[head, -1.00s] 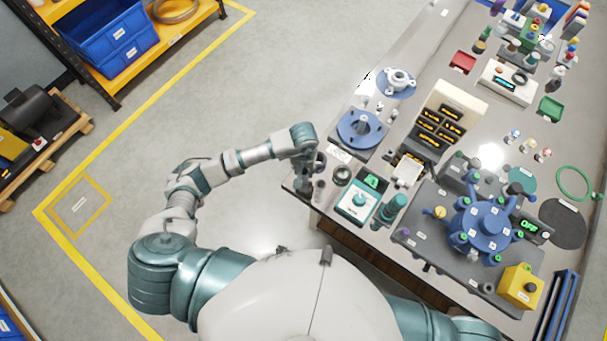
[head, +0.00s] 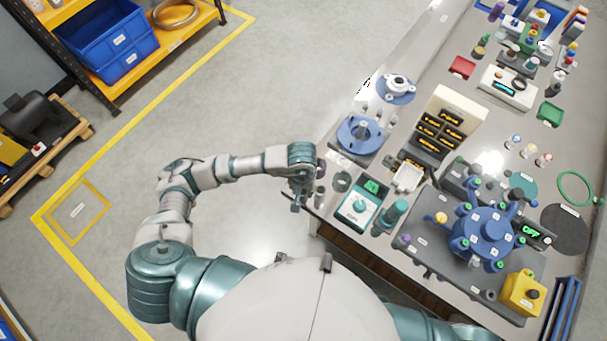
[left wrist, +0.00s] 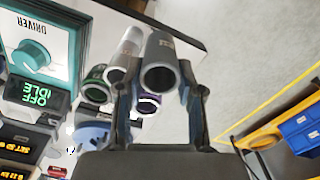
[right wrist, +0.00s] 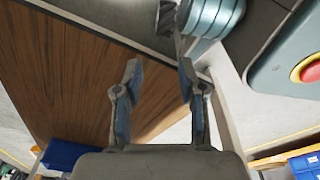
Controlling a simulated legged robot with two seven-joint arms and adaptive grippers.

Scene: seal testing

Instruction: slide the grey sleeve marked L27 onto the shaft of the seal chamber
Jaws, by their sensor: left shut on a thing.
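My left gripper (head: 298,198) is at the table's near left edge. In the left wrist view, its fingers (left wrist: 160,88) are shut on a grey hollow sleeve (left wrist: 160,72), its open end toward the camera. A small label shows on the sleeve, too small to read. A blue round base with an upright grey shaft (head: 361,131) stands on the table beyond the gripper; it looks like the seal chamber, and the shaft is bare. My right gripper (right wrist: 160,70) is open and empty beside the table's wooden side; the head view does not show it.
Another lighter grey sleeve (left wrist: 126,50) stands beside the held one. A blue multi-armed device (head: 487,232) fills the front right. Open floor lies left of the table.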

